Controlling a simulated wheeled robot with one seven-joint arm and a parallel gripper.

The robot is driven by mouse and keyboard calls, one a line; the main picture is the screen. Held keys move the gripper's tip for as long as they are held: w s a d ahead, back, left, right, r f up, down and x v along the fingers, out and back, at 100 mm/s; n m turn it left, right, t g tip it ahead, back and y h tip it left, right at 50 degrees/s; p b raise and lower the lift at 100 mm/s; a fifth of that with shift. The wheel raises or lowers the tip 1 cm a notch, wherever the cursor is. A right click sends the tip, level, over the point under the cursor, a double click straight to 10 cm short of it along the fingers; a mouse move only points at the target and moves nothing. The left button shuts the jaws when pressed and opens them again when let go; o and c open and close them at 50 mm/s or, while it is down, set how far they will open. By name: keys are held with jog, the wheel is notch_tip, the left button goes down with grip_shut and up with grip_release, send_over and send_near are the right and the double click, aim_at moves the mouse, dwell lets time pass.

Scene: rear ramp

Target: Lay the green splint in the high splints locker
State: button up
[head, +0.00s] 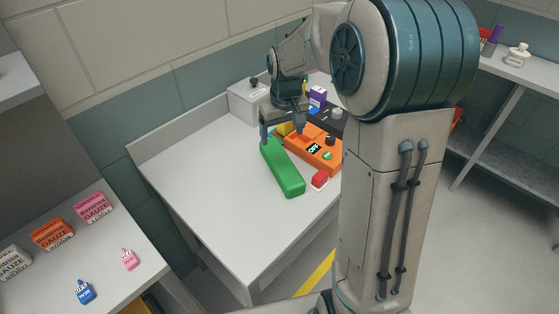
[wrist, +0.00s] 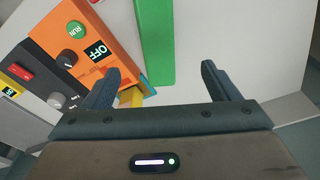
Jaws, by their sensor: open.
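The green splint (head: 283,169) is a long green bar lying on the white bench top in the head view. It also shows in the wrist view (wrist: 155,40), running up out of the picture from between the fingers. My gripper (head: 282,130) is at the far end of the splint. In the wrist view my gripper (wrist: 160,80) is open, and the near end of the splint shows just beyond and between its two fingertips. Nothing is held. I cannot make out a high splints locker in either view.
An orange control box (head: 315,150) with an OFF display stands close beside the splint, with a red block (head: 319,180) near it. A white box (head: 247,100) stands at the back. Gauze packs (head: 52,233) lie on the left counter. The bench's left part is clear.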

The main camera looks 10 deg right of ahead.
aim_at(281, 160)
jog(key=f, duration=0.3)
jog(key=w+f, duration=0.1)
jog(key=f, duration=0.2)
jog(key=w+f, duration=0.1)
jog(key=f, duration=0.2)
jog(key=shift+w+f+p, duration=0.15)
jog(key=shift+f+p, duration=0.15)
jog(key=shift+p, duration=0.1)
notch_tip(281, 160, down, 4)
jog(key=shift+d+r+p, duration=0.1)
jog(key=shift+d+p, duration=0.05)
jog(key=shift+p, duration=0.45)
jog(key=shift+f, duration=0.75)
jog(key=shift+w, duration=0.1)
jog(key=c, duration=1.2)
jog(key=shift+r, duration=0.2)
